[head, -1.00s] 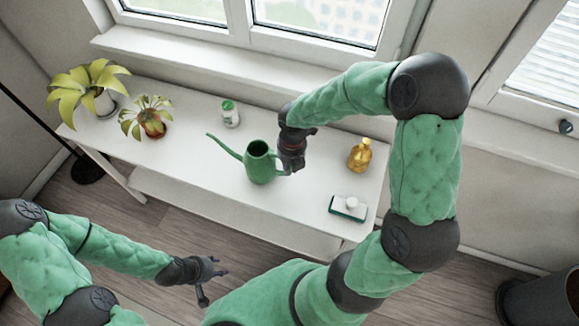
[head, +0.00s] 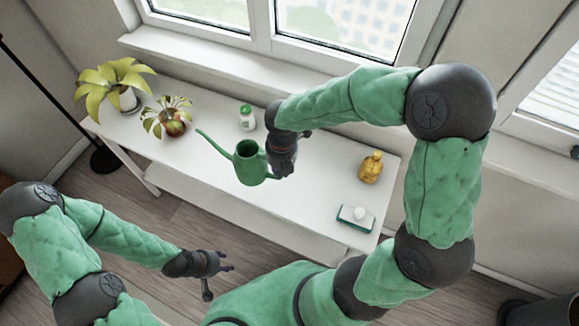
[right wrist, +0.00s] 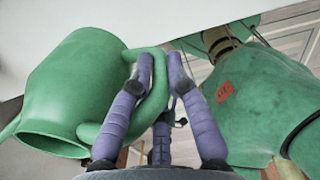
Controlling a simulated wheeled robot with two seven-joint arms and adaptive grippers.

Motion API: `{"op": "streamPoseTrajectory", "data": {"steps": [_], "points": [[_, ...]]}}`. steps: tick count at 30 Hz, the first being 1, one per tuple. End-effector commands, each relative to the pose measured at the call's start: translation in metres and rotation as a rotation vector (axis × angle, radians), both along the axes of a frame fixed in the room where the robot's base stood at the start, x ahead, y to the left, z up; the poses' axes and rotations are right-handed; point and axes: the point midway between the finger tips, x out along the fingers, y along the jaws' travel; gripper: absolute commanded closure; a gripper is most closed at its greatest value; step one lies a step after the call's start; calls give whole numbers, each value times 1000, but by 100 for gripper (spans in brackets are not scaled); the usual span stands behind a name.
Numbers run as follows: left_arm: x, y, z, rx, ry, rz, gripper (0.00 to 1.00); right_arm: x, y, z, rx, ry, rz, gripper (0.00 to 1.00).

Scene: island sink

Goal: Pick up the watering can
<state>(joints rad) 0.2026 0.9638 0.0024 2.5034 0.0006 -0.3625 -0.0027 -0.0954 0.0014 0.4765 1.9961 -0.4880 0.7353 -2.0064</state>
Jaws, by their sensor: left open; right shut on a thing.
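The green watering can (head: 250,168) has a long spout pointing up and left in the head view. It is over the white table, seemingly lifted off the top, though its base clearance is hard to judge. My right gripper (head: 278,174) is shut on the can's handle at its right side. In the right wrist view the fingers (right wrist: 160,62) close around the looped green handle (right wrist: 158,85), with the can's body (right wrist: 80,85) to the left. My left gripper (head: 220,280) is open and empty, in front of the table over the floor.
On the white table (head: 315,195) stand a yellow-leaved plant (head: 112,85), a smaller potted plant (head: 172,122), a white bottle with green cap (head: 246,119), a yellow bottle (head: 371,168) and a sponge holder (head: 356,217). The window (head: 330,35) is behind.

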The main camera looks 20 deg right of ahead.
Motion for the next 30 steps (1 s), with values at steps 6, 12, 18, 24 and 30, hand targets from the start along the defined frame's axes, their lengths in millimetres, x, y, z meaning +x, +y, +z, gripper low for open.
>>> {"op": "streamPoseTrajectory", "data": {"steps": [6,12,18,24,30], "points": [[0,0,7,0,0,0,57,0,23,12,0,-3,3,100],[0,0,11,0,0,0,57,-1,40,19,0,-3,3,100],[0,0,14,0,0,0,57,-2,53,24,0,-1,2,100],[0,0,16,0,0,0,57,-2,61,28,0,-1,2,100],[0,0,16,0,0,0,57,-2,65,29,1,-2,0,100]]}}
